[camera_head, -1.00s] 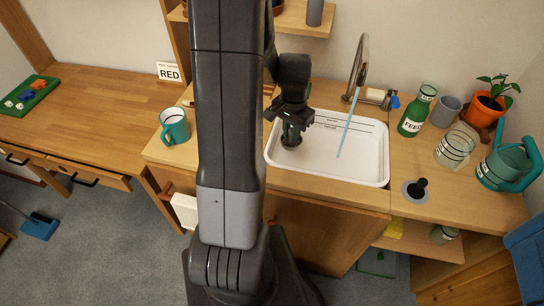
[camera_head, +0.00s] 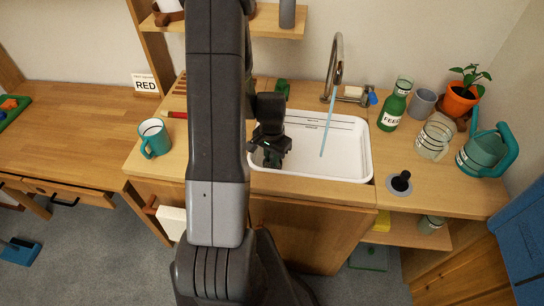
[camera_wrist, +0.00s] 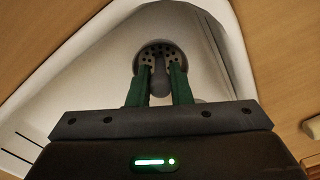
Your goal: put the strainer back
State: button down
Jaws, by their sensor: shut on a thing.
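The strainer (camera_wrist: 160,48) is a dark round disc with small holes and a grey knob, seen in the wrist view against the white sink. My gripper (camera_wrist: 161,76) has its two green fingers shut on the knob. In the head view my gripper (camera_head: 270,160) points down into the left front part of the white sink basin (camera_head: 325,165). The strainer is mostly hidden there by the gripper. The drain opening is not clearly visible, and I cannot tell whether the disc touches the basin floor.
A tap (camera_head: 337,65) with a blue water-like stream stands behind the sink. A teal mug (camera_head: 154,140) is on the left counter. A black-knobbed plug (camera_head: 400,183), green bottle (camera_head: 394,106), glass jar (camera_head: 433,140) and watering can (camera_head: 484,153) stand on the right.

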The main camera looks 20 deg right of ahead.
jog(key=shift+f, duration=0.15)
jog(key=c, duration=1.3)
grip_release()
notch_tip(320, 180, up, 12)
jog(key=shift+r, duration=0.2)
